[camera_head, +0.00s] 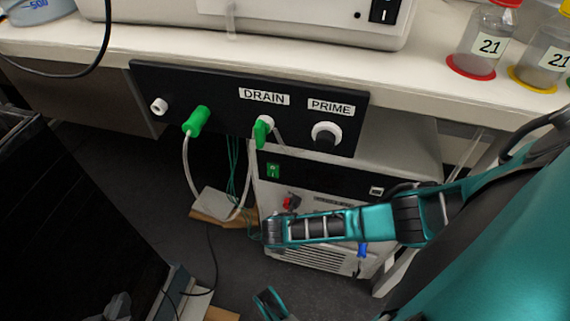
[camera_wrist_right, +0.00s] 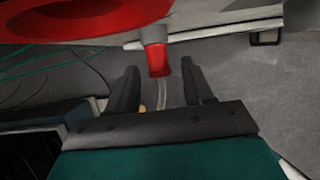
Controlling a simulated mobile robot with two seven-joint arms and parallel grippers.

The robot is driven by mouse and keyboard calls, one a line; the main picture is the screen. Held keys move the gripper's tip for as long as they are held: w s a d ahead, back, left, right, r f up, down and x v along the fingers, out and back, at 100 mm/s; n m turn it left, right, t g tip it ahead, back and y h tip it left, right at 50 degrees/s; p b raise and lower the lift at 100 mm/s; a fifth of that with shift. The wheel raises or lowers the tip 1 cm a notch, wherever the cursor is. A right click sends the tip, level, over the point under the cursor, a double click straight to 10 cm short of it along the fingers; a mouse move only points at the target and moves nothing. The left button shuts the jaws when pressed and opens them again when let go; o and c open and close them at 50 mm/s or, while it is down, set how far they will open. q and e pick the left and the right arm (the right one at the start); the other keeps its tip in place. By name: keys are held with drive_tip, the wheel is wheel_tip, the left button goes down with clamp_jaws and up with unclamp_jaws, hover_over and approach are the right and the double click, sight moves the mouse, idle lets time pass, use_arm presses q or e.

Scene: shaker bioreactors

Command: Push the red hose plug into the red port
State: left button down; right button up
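In the right wrist view, the red hose plug (camera_wrist_right: 159,60) hangs below a grey collar, with a clear hose running down from it. My right gripper (camera_wrist_right: 160,80) has its two dark fingers apart on either side of the plug's lower end and hose; I see gaps on both sides. A large red ring (camera_wrist_right: 65,18) fills the upper left. In the head view a small red fitting (camera_head: 291,202) shows on the white machine's front, partly behind my right arm. A dark grey shape at the lower left seems to be my left gripper (camera_head: 118,305); its fingers are unclear.
A black panel (camera_head: 225,88) under the bench edge holds green plugs (camera_head: 197,121) with clear hose, near the DRAIN and PRIME labels. The white machine (camera_head: 275,165) stands below it. Bottles marked 21 (camera_head: 487,45) stand on the bench. A dark cabinet (camera_head: 60,200) is at left.

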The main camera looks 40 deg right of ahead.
clamp_jaws()
drive_tip(key=shift+s+a, duration=0.2)
idle(0.3)
drive_tip(key=shift+s+a+p, duration=0.25)
drive_tip(key=shift+a+p, duration=0.05)
drive_tip(key=shift+p, duration=0.05)
drive_tip(key=shift+s+a, duration=0.3)
drive_tip(key=shift+a, duration=0.05)
drive_tip(key=shift+s+a+p, duration=0.15)
drive_tip(key=shift+a+p, duration=0.05)
drive_tip(key=shift+p, duration=0.15)
